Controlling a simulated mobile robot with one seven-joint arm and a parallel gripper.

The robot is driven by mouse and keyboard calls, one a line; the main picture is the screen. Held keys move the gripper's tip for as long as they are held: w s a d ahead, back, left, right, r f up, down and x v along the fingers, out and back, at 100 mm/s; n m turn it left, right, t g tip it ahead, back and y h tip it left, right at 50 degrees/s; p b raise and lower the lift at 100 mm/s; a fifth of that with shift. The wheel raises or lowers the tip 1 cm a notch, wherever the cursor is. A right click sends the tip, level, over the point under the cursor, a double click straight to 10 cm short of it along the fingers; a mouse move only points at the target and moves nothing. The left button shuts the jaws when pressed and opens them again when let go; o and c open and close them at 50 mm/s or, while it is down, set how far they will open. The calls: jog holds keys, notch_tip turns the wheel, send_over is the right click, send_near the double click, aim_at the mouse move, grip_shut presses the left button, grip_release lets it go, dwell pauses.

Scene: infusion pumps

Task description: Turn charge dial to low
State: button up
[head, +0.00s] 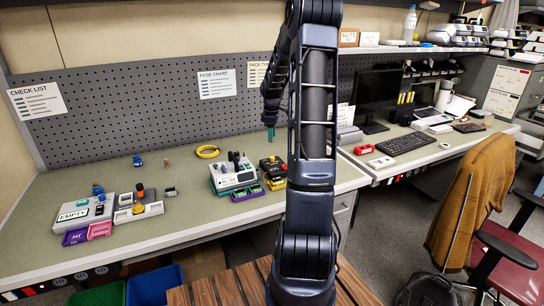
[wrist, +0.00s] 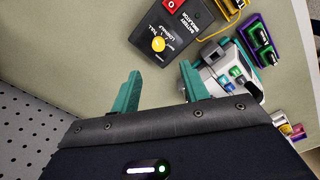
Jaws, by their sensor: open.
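A black box (wrist: 178,28) lettered "BATTERY SIMULATOR" lies on the bench. It carries a yellow dial (wrist: 158,44) and a red switch; small lettering beside the dial is hard to read. In the head view the box (head: 265,163) is at the bench's right part, just left of my arm. My gripper (wrist: 160,67) is open and empty, its two teal fingers pointing toward the box edge that carries the dial. The dial shows just beyond the gap between the fingertips, apart from them. In the head view a teal fingertip (head: 271,133) shows above the bench, behind the box.
A white pump unit (head: 231,174) with purple and green trays stands left of the box; it is beside the right finger in the wrist view. A yellow cable coil (head: 208,151) lies behind. A second unit with an "EMPTY" label (head: 74,214) stands at far left. The pegboard (head: 130,105) rises behind.

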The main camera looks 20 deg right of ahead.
aim_at(272, 157)
notch_tip(272, 157, down, 11)
jog(key=shift+w+d+f, duration=0.1)
jog(key=shift+w, duration=0.05)
dwell(0.5)
grip_shut()
